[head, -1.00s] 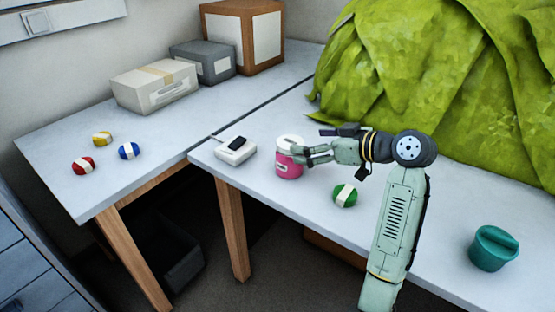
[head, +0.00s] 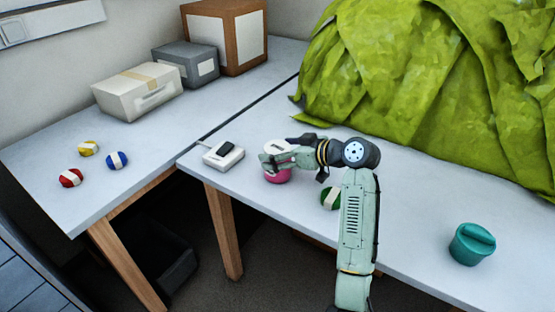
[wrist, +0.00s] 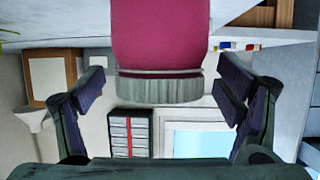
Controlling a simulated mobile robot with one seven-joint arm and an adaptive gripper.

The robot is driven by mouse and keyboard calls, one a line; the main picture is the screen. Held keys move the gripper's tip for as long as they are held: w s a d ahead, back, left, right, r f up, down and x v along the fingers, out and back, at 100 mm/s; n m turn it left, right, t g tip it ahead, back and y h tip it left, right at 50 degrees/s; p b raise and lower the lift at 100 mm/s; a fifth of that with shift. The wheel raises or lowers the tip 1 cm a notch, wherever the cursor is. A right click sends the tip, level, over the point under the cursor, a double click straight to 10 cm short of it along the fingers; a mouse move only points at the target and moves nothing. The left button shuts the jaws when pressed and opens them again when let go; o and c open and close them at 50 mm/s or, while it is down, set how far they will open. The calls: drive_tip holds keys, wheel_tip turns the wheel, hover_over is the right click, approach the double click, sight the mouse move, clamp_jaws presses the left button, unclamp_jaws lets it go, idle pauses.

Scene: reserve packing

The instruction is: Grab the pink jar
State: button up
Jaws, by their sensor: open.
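The pink jar (head: 278,177) stands on the table, partly hidden behind my gripper (head: 272,160) in the head view. Its white lid shows above the fingers. In the wrist view the jar (wrist: 160,38) is large at the top centre, with its ridged pale lid towards the bottom of the picture. My gripper (wrist: 160,105) is open there, one finger on each side of the jar. Gaps show between the fingers and the lid, so I see no contact.
A white device (head: 223,155) with a black top sits left of the jar. A green ball (head: 329,198) with a white band lies right of it, partly behind my arm. A teal container (head: 472,244) stands far right. Green sheeting (head: 400,80) is piled behind.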

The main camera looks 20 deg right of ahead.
drive_tip(key=shift+w+a+f, duration=0.15)
drive_tip(key=shift+w+f, duration=0.05)
drive_tip(key=shift+w, duration=0.05)
drive_tip(key=shift+c, duration=0.3)
drive_tip(key=c, duration=1.3)
drive_tip(key=shift+r, duration=0.1)
